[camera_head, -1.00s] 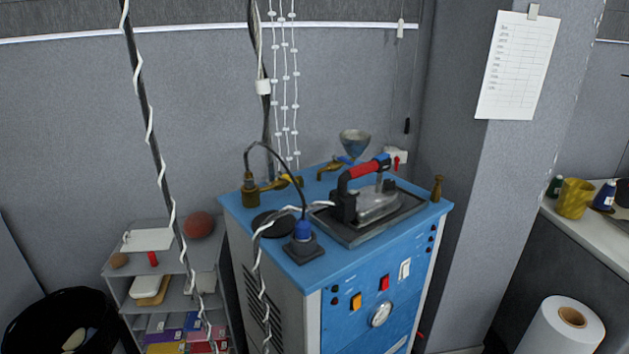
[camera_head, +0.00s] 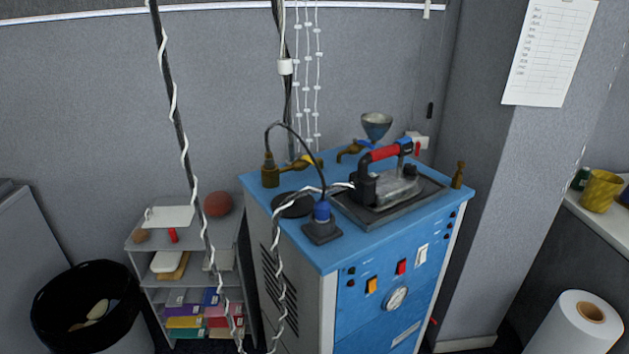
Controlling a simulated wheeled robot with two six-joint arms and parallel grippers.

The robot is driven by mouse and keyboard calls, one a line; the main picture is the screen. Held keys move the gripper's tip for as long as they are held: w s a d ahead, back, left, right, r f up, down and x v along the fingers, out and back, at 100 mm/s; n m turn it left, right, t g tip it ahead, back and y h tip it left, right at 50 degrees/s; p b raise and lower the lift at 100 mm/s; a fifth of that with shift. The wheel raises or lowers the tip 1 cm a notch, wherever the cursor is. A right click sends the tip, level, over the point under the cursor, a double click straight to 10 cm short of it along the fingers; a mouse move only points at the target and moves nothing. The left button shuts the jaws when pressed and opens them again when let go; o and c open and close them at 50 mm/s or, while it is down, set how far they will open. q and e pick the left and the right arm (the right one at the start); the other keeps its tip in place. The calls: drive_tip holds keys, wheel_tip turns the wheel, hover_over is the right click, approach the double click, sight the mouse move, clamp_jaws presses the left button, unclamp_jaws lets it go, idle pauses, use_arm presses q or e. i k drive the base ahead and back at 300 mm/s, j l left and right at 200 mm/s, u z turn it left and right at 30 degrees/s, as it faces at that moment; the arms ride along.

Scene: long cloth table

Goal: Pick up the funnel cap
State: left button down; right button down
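A metal funnel (camera_head: 376,126) with a bluish-grey bowl stands at the back of the blue machine's top. A flat dark round disc (camera_head: 295,205) lies on the left part of that top. I cannot tell for sure whether this disc is the funnel cap. Neither of my grippers is in view.
The blue machine (camera_head: 378,296) carries an iron (camera_head: 391,184) with a red handle on a dark tray, brass valves and a blue-and-black fitting (camera_head: 322,222). White-wrapped cables hang in front. A shelf (camera_head: 188,245) and black bin (camera_head: 88,305) stand left, a paper roll (camera_head: 577,322) right.

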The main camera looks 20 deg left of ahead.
sight(301, 207)
drive_tip(key=l+u, duration=0.25)
drive_tip(key=l, duration=0.6)
drive_tip(key=l+u, duration=0.25)
drive_tip(key=l, duration=0.6)
